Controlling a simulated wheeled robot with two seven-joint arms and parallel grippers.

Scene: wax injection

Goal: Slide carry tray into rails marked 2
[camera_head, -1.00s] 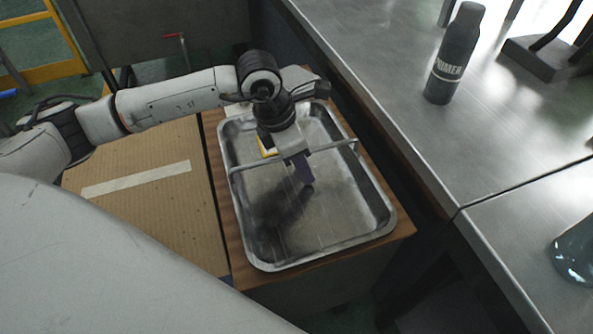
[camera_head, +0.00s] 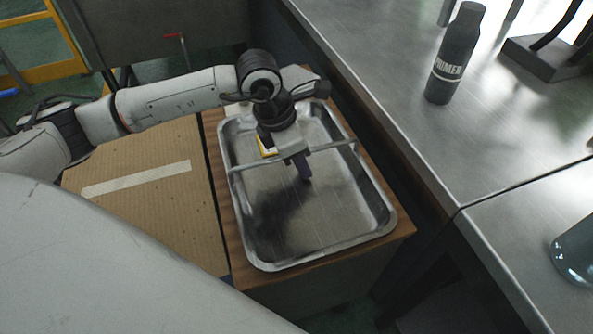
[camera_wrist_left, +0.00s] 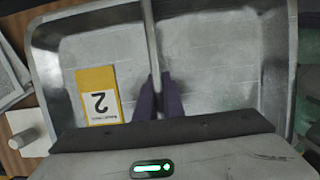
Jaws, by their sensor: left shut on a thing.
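The carry tray (camera_head: 300,232) is a shallow metal tray with a thin bar handle (camera_head: 245,167) across its middle. It rests on a wooden surface in the head view; the tray wall also shows in the left wrist view (camera_wrist_left: 280,60). A yellow and white card marked 2 (camera_wrist_left: 98,98) lies in the tray beside the handle. My left gripper (camera_head: 304,170) is above the tray, its dark fingers shut around the bar handle (camera_wrist_left: 152,40), as the left wrist view shows. The rails marked 2 are not in view. My right gripper is not in view.
A steel bench (camera_head: 400,70) stands to the right, with a dark primer bottle (camera_head: 455,55) and a glass vessel (camera_head: 575,255) on it. A cardboard box (camera_head: 150,215) with a tape strip is left of the tray. Papers (camera_wrist_left: 12,75) and a white cylinder (camera_wrist_left: 28,138) lie beside the tray.

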